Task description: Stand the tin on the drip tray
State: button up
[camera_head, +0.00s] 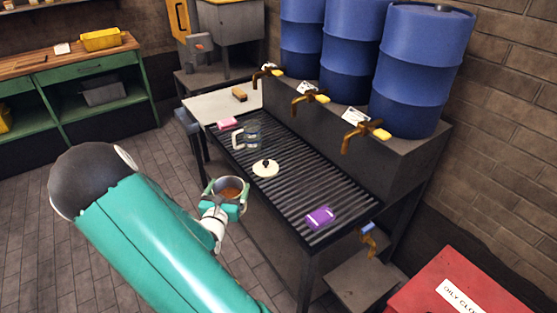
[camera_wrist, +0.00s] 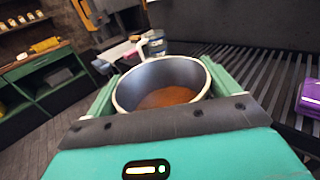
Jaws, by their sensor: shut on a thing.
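The tin (camera_head: 230,188) is an open round metal can with brown contents inside. My gripper (camera_head: 226,197) is shut on it and holds it upright, in front of the left long edge of the drip tray. In the wrist view the tin (camera_wrist: 165,88) sits between the two green fingers of my gripper (camera_wrist: 160,95), its brown contents showing. The drip tray (camera_head: 318,178) is a long dark slatted grate below the barrels. It also shows in the wrist view (camera_wrist: 262,70). The tin appears beside the tray, not on it.
On the tray are a white-and-black lid-like thing (camera_head: 265,169), a clear handled jug (camera_head: 247,136), a pink block (camera_head: 228,123) and a purple item (camera_head: 320,217). Brass taps (camera_head: 362,137) from blue barrels (camera_head: 420,70) overhang its back edge. A red bin (camera_head: 470,285) stands front right.

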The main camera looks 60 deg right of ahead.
jog(key=s+d+r+m+g, duration=0.3)
jog(key=s+d+g, duration=0.15)
jog(key=s, duration=0.35)
jog(key=s+d+r+m+g, duration=0.3)
jog(key=s+d+g, duration=0.15)
jog(key=s, duration=0.25)
jog(key=shift+h, duration=0.4)
jog(key=shift+w+d+f, duration=0.75)
jog(key=shift+d+f, duration=1.35)
jog(key=shift+d, duration=0.1)
jog(key=shift+w+d+f, duration=0.75)
jog(key=shift+d+f, duration=1.3)
jog(key=shift+d, duration=0.1)
jog(key=shift+w+d+f, duration=0.75)
jog(key=shift+d+f, duration=1.35)
jog(key=shift+d, duration=0.1)
jog(key=shift+f, duration=0.1)
jog(key=o, duration=1.7)
jog(key=shift+f, duration=0.1)
jog(key=w+a, duration=0.1)
jog(key=a, duration=1.1)
jog(key=shift+w, duration=0.4)
